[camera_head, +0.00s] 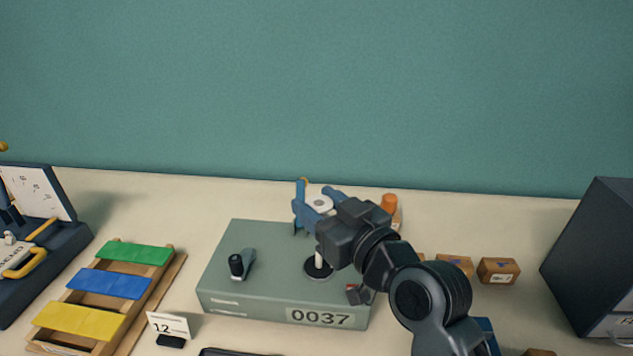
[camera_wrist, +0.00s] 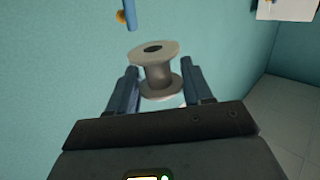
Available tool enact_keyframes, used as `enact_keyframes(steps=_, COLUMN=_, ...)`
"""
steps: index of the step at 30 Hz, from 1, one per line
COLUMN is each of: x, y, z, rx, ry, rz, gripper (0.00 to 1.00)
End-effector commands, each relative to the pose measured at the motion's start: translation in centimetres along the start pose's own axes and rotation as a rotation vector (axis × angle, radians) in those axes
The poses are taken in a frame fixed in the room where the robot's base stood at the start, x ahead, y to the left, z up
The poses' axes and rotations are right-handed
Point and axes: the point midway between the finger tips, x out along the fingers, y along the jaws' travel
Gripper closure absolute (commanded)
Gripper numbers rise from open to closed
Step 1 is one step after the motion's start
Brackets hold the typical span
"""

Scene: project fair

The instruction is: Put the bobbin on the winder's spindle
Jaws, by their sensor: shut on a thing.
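My gripper (camera_head: 318,207) is shut on the pale bobbin (camera_head: 320,203). In the wrist view the bobbin (camera_wrist: 158,72) sits between the two blue fingers, with its flanges and the dark hole in its top showing. The green-grey winder (camera_head: 265,290), marked 0037, stands on the table. Its pale upright spindle (camera_head: 319,257) rises from a black disc (camera_head: 313,271) and is partly hidden by my wrist. In the head view the bobbin appears above and behind the spindle, apart from it. I cannot tell its exact height.
A blue post (camera_head: 300,200) with an orange tip stands at the winder's back, close to my fingers. A black knob (camera_head: 237,265) is on the winder's left. A wooden rack (camera_head: 150,290) with coloured slats stands left; small boxes (camera_head: 498,270) and a dark cabinet (camera_head: 595,265) stand right.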

Motion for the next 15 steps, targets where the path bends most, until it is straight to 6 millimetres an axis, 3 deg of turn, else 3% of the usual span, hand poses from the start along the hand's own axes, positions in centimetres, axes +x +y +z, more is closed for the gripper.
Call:
enact_keyframes(steps=8, x=0.0, y=0.0, z=0.8, rx=0.0, ry=0.0, rz=0.0, gripper=0.78)
enact_keyframes(steps=15, x=0.1, y=0.0, z=2.6, rx=0.001, ry=-0.001, rz=0.0, gripper=0.78)
